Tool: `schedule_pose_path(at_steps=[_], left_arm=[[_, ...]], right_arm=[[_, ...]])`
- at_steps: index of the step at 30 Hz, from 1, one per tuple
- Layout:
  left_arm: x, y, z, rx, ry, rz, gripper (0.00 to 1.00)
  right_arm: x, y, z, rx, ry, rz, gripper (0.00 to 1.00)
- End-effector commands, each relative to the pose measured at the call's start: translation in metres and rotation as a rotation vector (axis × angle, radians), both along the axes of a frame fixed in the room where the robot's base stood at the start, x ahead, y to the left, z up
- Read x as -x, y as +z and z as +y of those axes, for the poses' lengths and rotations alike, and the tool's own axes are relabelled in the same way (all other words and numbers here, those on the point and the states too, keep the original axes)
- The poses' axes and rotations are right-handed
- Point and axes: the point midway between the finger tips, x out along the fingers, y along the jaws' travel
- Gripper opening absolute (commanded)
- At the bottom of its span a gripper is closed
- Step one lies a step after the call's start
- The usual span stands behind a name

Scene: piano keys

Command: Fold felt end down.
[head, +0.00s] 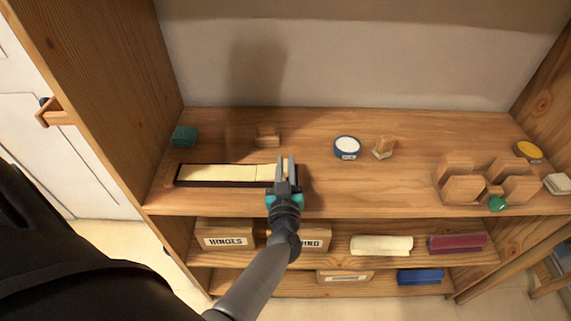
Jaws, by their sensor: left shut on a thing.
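A long cream felt strip (216,173) lies on a dark, narrow base (200,184) near the left front of the upper shelf. My left gripper (285,160) is at the strip's right end, its fingers pointing toward the back of the shelf. It is shut on the felt end, which is largely hidden by the fingers. A seam or crease crosses the felt a little left of the gripper. Whether the end is raised or flat I cannot tell. My right gripper is out of view.
The upper shelf (380,195) holds a teal block (184,136), a small wooden block (268,135), a blue-rimmed round tin (346,147), another small block (384,147) and several wooden blocks (463,189) at right. Its middle front is clear. A side panel (115,90) stands at left.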

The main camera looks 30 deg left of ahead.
Motion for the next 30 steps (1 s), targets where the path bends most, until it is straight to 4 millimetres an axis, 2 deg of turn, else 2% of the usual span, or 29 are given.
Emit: schedule_pose_path(at_steps=[7,18,30], left_arm=[[0.000,0.006,0.002,0.035,0.000,-0.023,0.00],[0.006,0.023,0.011,0.241,0.000,-0.151,0.00],[0.006,0.023,0.012,0.273,0.000,-0.172,0.00]], right_arm=[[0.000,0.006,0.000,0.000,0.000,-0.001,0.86],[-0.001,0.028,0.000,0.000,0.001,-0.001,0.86],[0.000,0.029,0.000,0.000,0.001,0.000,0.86]])
